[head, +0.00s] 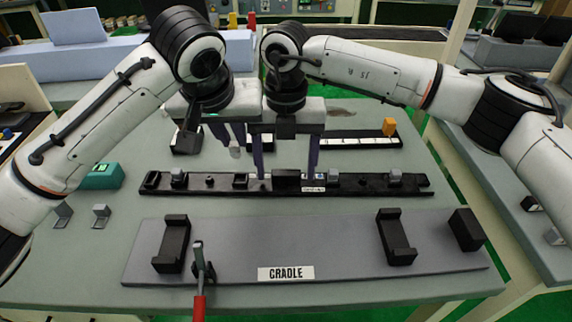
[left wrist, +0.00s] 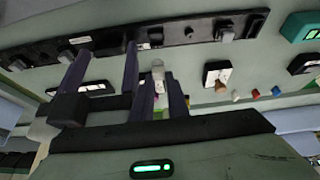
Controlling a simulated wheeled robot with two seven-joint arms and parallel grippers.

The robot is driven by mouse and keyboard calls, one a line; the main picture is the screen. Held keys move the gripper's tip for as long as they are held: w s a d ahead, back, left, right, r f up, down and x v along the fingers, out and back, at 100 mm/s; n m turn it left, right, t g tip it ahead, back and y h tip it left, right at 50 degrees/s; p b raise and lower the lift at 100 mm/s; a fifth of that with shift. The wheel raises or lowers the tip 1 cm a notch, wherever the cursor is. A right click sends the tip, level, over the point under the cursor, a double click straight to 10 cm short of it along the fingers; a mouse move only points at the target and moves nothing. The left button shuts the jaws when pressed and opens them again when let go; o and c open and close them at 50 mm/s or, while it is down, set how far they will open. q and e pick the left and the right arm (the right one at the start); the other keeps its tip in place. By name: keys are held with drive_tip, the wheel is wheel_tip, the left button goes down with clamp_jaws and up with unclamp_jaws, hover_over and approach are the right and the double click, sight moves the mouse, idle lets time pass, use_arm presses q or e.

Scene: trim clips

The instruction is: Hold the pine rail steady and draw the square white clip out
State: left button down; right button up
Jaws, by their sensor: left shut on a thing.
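A white clip (head: 235,152) hangs at the tips of my left gripper (head: 236,140), above and behind the dark rail (head: 350,185). It also shows in the left wrist view (left wrist: 158,70), where my left fingers (left wrist: 170,100) are close together at it. The clip is clear of the rail. Its exact shape is too small to tell. My right gripper (head: 285,165) has its fingers spread wide, reaching down to the rail on either side of a black block (head: 286,180). I see gaps between block and fingers. The rail carries several grey and black pieces and a small label, unreadable.
A grey board with a CRADLE sign (head: 286,273) and black brackets (head: 172,244) lies in front.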

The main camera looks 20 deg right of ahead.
drive_tip(key=shift+r, duration=0.1)
wheel_tip(320, 180, up, 8)
drive_tip(key=shift+f, duration=0.2)
idle(0.4)
